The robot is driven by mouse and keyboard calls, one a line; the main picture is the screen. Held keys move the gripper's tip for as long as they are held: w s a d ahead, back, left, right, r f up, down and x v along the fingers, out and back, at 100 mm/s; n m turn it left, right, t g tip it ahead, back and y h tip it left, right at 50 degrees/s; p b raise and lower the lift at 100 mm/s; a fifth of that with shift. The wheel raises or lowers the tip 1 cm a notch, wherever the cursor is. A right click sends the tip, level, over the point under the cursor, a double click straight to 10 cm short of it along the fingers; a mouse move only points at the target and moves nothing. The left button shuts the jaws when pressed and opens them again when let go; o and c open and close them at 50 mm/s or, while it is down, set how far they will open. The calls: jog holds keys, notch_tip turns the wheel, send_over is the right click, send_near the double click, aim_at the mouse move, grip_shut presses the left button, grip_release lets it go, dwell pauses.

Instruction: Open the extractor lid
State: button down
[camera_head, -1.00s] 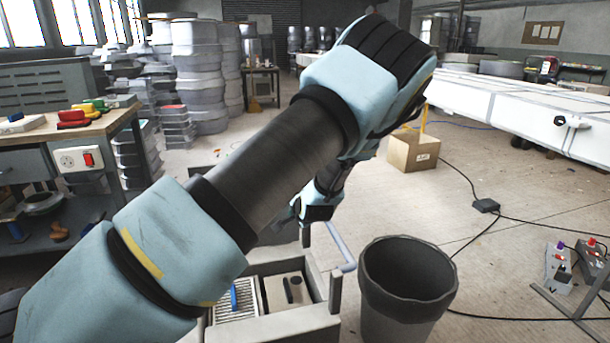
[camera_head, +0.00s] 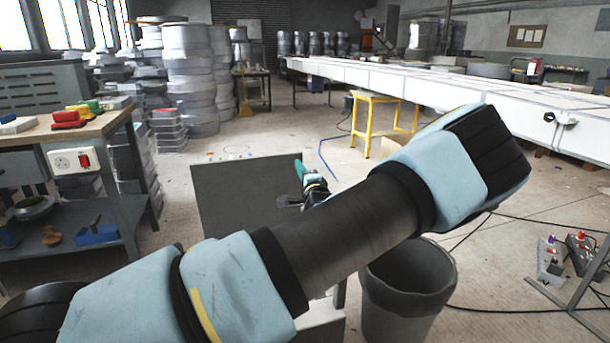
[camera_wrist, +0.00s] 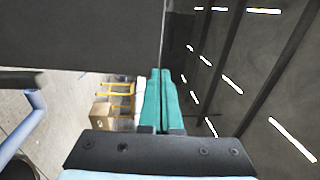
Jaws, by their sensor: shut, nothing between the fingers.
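The extractor lid, a flat dark grey panel (camera_head: 235,195), stands raised beyond my arm in the head view. In the wrist view the same panel (camera_wrist: 80,35) fills the upper left. My gripper (camera_head: 299,168) is at the panel's right edge in the head view. In the wrist view its teal fingers (camera_wrist: 160,95) are pressed together and empty, close to the panel's edge. I cannot tell whether they touch it. The extractor's body is mostly hidden behind my arm; only a pale part (camera_head: 322,318) shows below it.
A dark grey bin (camera_head: 405,290) stands close to the right of the extractor. A bluish rail (camera_wrist: 22,120) shows at left in the wrist view. A workbench (camera_head: 75,135) is at left, a yellow stool (camera_head: 374,125) and a long white table (camera_head: 430,85) behind. Cables cross the floor at right.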

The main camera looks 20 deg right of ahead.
aim_at(291, 154)
jog(key=w, duration=0.3)
jog(key=w+p, duration=0.1)
jog(key=w, duration=0.1)
jog(key=shift+w+d+r, duration=0.15)
jog(key=shift+w+r, duration=0.2)
jog(key=w+r+g+p, duration=0.1)
jog(key=w+g, duration=0.1)
jog(key=w, duration=0.5)
jog(key=shift+w+d, duration=0.2)
jog(key=shift+w, duration=0.15)
